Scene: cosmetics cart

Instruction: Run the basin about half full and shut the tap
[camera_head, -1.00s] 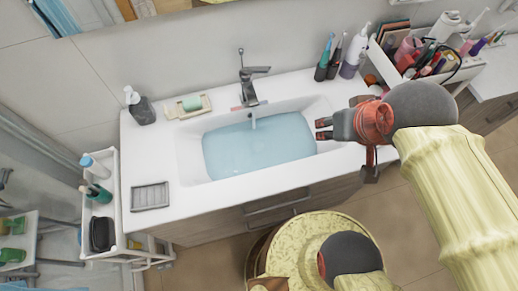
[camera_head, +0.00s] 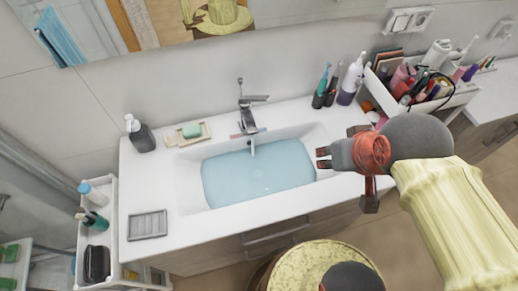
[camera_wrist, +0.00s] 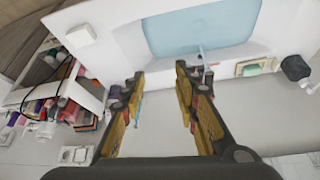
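The white basin (camera_head: 183,188) is set in the counter and holds a broad pool of pale blue water (camera_head: 255,175). The water also shows at the top of the wrist view (camera_wrist: 200,28). The grey tap (camera_head: 247,118) stands at the basin's back edge, with its lever (camera_head: 257,98) pointing right. A thin pale streak, apparently running water, hangs below the spout (camera_head: 252,148). My gripper (camera_head: 323,158) is above the basin's right end, right of the tap and apart from it. In the wrist view my gripper (camera_wrist: 160,82) has its fingers apart with nothing between them.
A soap dish (camera_head: 190,134) and dark pump bottle (camera_head: 139,134) stand left of the tap. Toothbrushes and bottles (camera_head: 347,80) and a filled cosmetics box (camera_head: 425,105) stand to the right. A ridged grey tray (camera_head: 148,224) lies front left. A white cart (camera_head: 108,235) stands left.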

